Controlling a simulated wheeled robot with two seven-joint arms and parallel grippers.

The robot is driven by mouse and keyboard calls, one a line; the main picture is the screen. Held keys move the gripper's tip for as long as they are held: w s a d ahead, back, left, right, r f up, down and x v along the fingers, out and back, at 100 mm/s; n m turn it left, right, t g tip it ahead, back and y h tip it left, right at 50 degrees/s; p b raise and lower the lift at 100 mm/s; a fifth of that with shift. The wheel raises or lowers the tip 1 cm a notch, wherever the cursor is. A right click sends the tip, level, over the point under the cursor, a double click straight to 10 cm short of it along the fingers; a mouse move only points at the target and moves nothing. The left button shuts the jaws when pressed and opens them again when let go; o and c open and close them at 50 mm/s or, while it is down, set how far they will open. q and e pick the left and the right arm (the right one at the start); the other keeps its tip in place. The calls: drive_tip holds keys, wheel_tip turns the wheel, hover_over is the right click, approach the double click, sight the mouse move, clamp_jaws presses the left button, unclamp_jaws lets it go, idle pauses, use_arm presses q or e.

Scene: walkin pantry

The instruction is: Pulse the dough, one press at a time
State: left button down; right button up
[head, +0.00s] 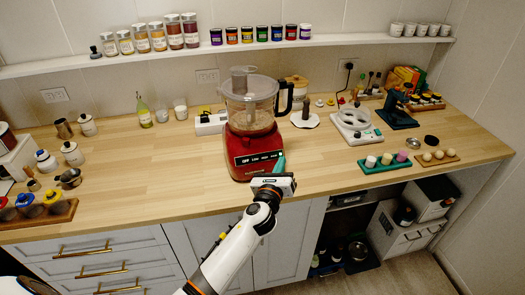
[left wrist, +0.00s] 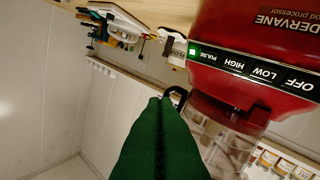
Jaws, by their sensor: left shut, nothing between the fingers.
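A red food processor (head: 250,152) with a clear lidded bowl (head: 248,105) stands on the wooden counter. Something pale brown shows low in the bowl; I cannot make out its texture. The front panel (left wrist: 250,70) appears upside down in the left wrist view, with the words OFF, LOW, HIGH and PULSE. A small green square (left wrist: 193,52) shows beside PULSE. My left gripper (head: 280,160) has green fingers, shut and empty, in front of the panel's right end. Its fingers (left wrist: 160,105) point towards the PULSE end; I cannot tell whether they touch it. My right gripper is not in view.
A white scale (head: 356,128) and a green tray with pale and purple pieces (head: 386,163) are to the right. A white pad with a dark tool (head: 305,119) stands behind. Jars line the shelf (head: 330,42).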

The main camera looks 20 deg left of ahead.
sight(274, 156)
use_arm(q)
drive_tip(key=shift+d+r+m, duration=0.1)
drive_tip(key=shift+d+m, duration=0.05)
drive_tip(key=shift+m, duration=0.55)
drive_tip(key=shift+d+r+m, duration=0.1)
drive_tip(key=shift+d+m, duration=0.05)
drive_tip(key=shift+m, duration=0.55)
drive_tip(key=shift+f, duration=0.1)
drive_tip(key=shift+w+a+f+b, duration=0.75)
drive_tip(key=shift+w+f+b, duration=0.05)
drive_tip(key=shift+w+b, duration=0.15)
drive_tip(key=shift+w+a+f+b, duration=0.75)
drive_tip(key=shift+w+a+b, duration=0.05)
drive_tip(key=shift+w+b, duration=0.15)
drive_tip(key=shift+w+a+f+b, duration=0.75)
drive_tip(key=shift+w+f+b, duration=0.1)
drive_tip(key=shift+w, duration=0.1)
drive_tip(key=shift+w+a, duration=0.1)
drive_tip(key=shift+w+a+f, duration=0.1)
drive_tip(key=shift+w+f, duration=0.05)
drive_tip(key=shift+w, duration=0.05)
